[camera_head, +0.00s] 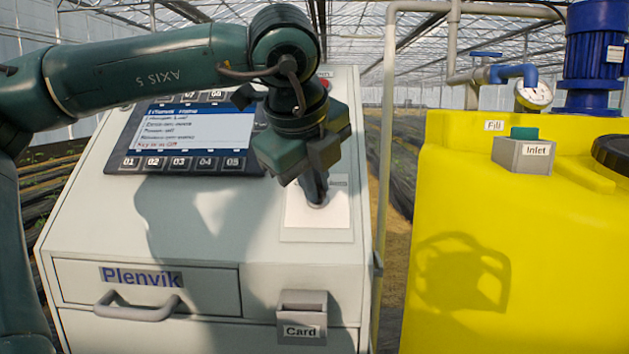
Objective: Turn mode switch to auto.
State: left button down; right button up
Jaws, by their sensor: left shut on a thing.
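The mode switch (317,203) sits on a pale square plate (318,235) on the sloped top of the grey cabinet. My left gripper (315,180) reaches down over it from above and is shut on its dark grey handle. The fingers and wrist hide most of the switch and the plate's upper part, so its marks and the position it points to cannot be read. My right gripper is not in view.
The cabinet carries a screen (192,128) with numbered keys, partly behind my arm, a drawer handle (137,311) and a Card holder (302,318). A vertical pipe (388,130) and a yellow tank (560,270) with an Inlet box (523,156) stand to the right.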

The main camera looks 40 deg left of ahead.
pick_arm(q)
jog(key=shift+m, duration=0.4)
jog(key=m, duration=0.2)
jog(key=shift+m+g+b, duration=0.3)
jog(key=shift+b, duration=0.1)
jog(key=m, duration=0.5)
jog(key=shift+w+d+g+y, duration=0.15)
jog(key=shift+g+y, duration=0.25)
jog(key=m, duration=0.5)
jog(key=shift+d+g+y, duration=0.1)
jog(key=shift+g+y, duration=0.2)
jog(key=shift+y, duration=0.1)
jog(key=shift+m+y, duration=0.3)
jog(key=shift+m, duration=1.5)
jog(key=shift+f, duration=0.1)
jog(key=c, duration=1.5)
grip_release()
jog(key=shift+c, duration=0.2)
